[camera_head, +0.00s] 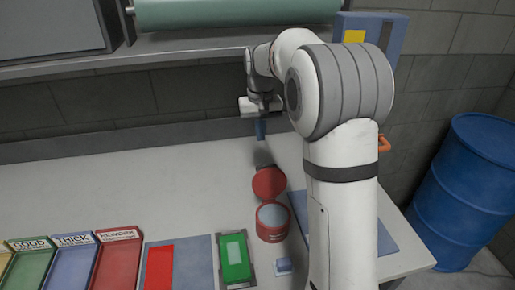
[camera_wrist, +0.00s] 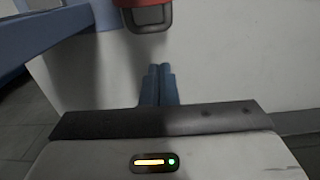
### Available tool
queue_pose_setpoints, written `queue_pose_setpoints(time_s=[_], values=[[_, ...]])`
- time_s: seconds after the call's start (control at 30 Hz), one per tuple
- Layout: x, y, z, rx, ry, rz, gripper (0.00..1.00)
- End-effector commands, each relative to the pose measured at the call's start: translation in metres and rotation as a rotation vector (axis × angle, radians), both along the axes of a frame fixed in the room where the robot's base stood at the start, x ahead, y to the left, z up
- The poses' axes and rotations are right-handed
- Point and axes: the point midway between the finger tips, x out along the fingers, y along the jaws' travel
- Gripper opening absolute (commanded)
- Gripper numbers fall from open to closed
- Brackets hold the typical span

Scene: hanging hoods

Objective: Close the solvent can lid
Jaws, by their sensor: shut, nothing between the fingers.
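The red solvent can (camera_head: 272,226) stands on the bench with its round opening facing up, pale inside. Its red lid (camera_head: 269,183) is open, tilted up at the can's far side. My gripper (camera_head: 261,136) points down with blue fingers, beyond the lid and apart from it. The fingers are shut and empty; their tips also show together in the wrist view (camera_wrist: 160,70). In the wrist view a red part with a grey loop (camera_wrist: 150,22) shows at the top edge, ahead of the fingertips; I cannot tell whether it is lid or can.
Labelled trays (camera_head: 118,262) line the front left, beside a red panel (camera_head: 159,267) on a mat. A green piece (camera_head: 235,257) and a small blue block (camera_head: 283,264) lie near the can. A shelf (camera_head: 75,66) overhangs the back.

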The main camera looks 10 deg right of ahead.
Motion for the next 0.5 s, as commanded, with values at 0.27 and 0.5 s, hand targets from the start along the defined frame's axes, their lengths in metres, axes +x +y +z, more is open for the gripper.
queue_pose_setpoints(time_s=[0.27, 0.5], values=[[0.035, 0.002, -0.010, -0.001, 0.031, -0.003, 0.00], [0.034, 0.002, -0.039, -0.002, 0.036, -0.003, 0.00]])
